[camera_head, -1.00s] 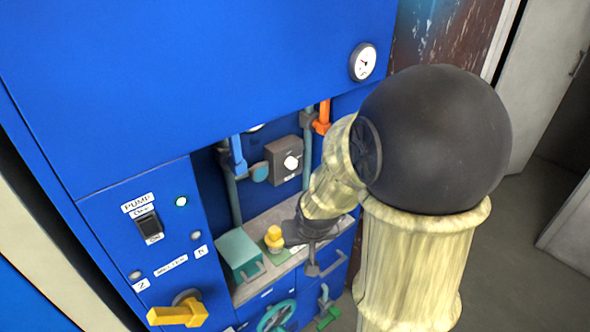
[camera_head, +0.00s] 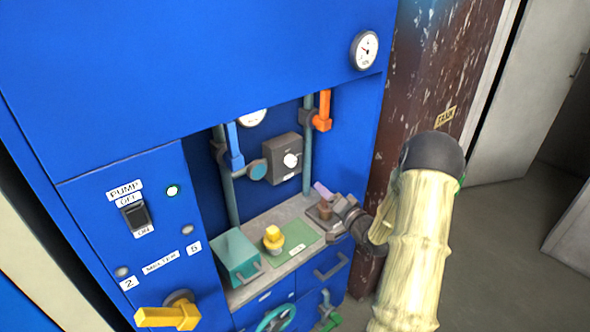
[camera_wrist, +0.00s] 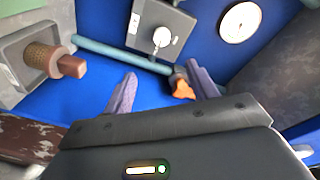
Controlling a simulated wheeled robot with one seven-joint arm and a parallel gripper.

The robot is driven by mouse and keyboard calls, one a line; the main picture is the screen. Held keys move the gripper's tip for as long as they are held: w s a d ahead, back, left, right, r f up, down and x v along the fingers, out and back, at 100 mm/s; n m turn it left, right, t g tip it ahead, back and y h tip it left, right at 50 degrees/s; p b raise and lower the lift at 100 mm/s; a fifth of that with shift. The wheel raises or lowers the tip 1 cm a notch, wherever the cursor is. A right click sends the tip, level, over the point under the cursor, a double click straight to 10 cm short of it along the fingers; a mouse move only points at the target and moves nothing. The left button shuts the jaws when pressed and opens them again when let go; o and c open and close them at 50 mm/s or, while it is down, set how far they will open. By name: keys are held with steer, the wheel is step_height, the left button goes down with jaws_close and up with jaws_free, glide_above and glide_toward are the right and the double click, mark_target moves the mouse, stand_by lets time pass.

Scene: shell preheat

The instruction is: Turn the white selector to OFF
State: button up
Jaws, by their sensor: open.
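The white selector (camera_head: 291,160) is a round white knob on a dark grey box (camera_head: 276,155) inside the blue cabinet's recess. In the wrist view the selector (camera_wrist: 161,37) is at the upper middle, beyond my fingertips. Its pointer direction and the box's lettering are too small to read. My gripper (camera_head: 323,190) is at the right end of the recess, to the right of and below the box. In the wrist view my gripper (camera_wrist: 164,88) has two purple fingers spread apart, with nothing held between them. The selector is apart from the fingers.
A brown cylinder (camera_wrist: 46,58) stands in a grey holder close to my gripper. An orange-handled valve (camera_head: 322,120) and a blue-handled valve (camera_head: 235,158) flank the box. A yellow knob (camera_head: 273,238) and teal box (camera_head: 236,255) are on the ledge. A yellow handle (camera_head: 168,316) projects at lower left.

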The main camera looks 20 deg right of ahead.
steer(key=shift+r, duration=0.1)
steer(key=p, duration=0.3)
glide_toward(292, 163)
steer(key=x, duration=0.8)
steer(key=shift+w, duration=0.3)
steer(key=shift+c, duration=0.2)
steer(key=c, duration=0.9)
